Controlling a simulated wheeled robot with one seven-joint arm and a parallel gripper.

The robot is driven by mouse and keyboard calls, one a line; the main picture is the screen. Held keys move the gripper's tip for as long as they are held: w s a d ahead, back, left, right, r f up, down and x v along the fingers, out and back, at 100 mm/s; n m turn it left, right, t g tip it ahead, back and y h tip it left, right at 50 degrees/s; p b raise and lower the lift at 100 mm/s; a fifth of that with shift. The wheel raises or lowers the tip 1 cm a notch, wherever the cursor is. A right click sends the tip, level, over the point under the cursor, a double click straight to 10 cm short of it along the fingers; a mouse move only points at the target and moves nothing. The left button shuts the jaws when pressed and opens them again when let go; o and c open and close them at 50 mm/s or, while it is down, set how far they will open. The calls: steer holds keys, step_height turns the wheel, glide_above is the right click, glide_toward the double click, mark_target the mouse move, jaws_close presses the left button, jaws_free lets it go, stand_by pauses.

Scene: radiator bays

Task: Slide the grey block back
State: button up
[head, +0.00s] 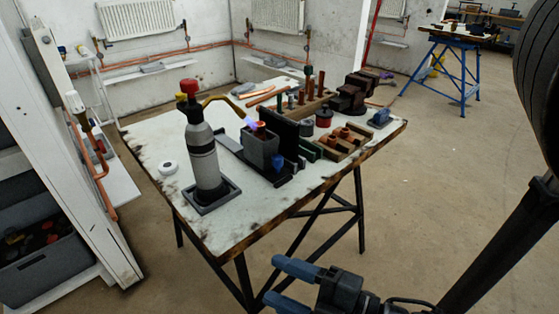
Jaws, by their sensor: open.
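The grey block (259,153) stands on a dark rail (231,146) in the middle of the worktable. A copper-coloured piece (260,126) shows at its top, beside the bluish flame of a gas torch. A black upright plate (283,128) stands close behind the block to the right, and a small blue part (278,162) is at its near right corner. My gripper (272,281) has blue fingers spread apart with nothing between them. It is in front of the table's near side, well away from the block.
The torch bottle (202,150) with a red top stands left of the block in a dark tray (212,196); its bent tube reaches toward the block. Wooden holders (343,144), a vise (350,93) and a red tin (323,117) crowd the right side.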

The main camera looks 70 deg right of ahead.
steer(key=w+d+n+h, duration=0.3)
steer(key=w+d+n, duration=0.15)
steer(key=d, duration=0.25)
steer(key=n+g+h+p, duration=0.1)
steer(key=n+g+h, duration=0.3)
steer(key=n, duration=1)
glide_toward(281, 163)
steer(key=shift+w+d+f+t+h, duration=0.2)
steer(key=shift+w+d+f+t, duration=0.15)
steer(key=shift+w, duration=0.1)
steer(key=shift+w+d+f+t+h, duration=0.2)
steer(key=shift+w+d+t, duration=0.05)
steer(key=shift+w+d, duration=0.15)
steer(key=shift+p+x, duration=1.15)
steer(key=shift+x, duration=2.6)
steer(key=shift+c, duration=0.3)
jaws_close()
